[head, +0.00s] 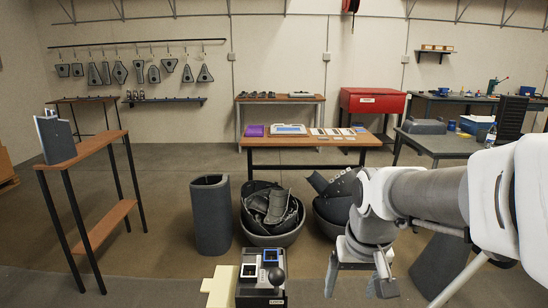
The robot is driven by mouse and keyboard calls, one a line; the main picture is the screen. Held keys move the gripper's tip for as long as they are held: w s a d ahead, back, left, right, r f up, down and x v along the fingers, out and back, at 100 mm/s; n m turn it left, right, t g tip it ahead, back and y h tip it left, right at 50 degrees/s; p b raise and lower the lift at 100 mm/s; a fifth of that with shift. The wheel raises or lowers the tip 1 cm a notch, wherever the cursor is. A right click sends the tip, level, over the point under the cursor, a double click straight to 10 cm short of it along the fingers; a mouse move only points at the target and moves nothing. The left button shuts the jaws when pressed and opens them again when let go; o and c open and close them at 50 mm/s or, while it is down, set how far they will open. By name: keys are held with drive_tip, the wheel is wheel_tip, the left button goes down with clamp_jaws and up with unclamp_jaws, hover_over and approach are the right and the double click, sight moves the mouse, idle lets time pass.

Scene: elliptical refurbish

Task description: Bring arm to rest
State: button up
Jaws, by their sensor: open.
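My arm reaches in from the right side of the head view, its white and grey links bent downward at the wrist. My gripper (358,285) hangs at the lower right of centre with its fingers pointing down. The two fingers are spread apart and nothing shows between them. The gripper is in front of a round dark bin in the picture, and the arm hides part of that bin.
A dark box device with a black knob (262,285) stands left of the gripper. Behind are a grey cylinder (211,220), a bin of dark parts (272,238) and a wooden table (285,142). A shelf stand (100,145) is left. Open floor lies between it and the cylinder.

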drive_tip(key=s+r+t, duration=0.3)
drive_tip(key=s+r, duration=0.2)
drive_tip(key=s, duration=0.7)
wheel_tip(320, 180, up, 13)
drive_tip(key=p, duration=1.3)
drive_tip(key=shift+n+p, duration=0.3)
drive_tip(key=shift+w+a, duration=0.1)
drive_tip(key=shift+a, duration=0.05)
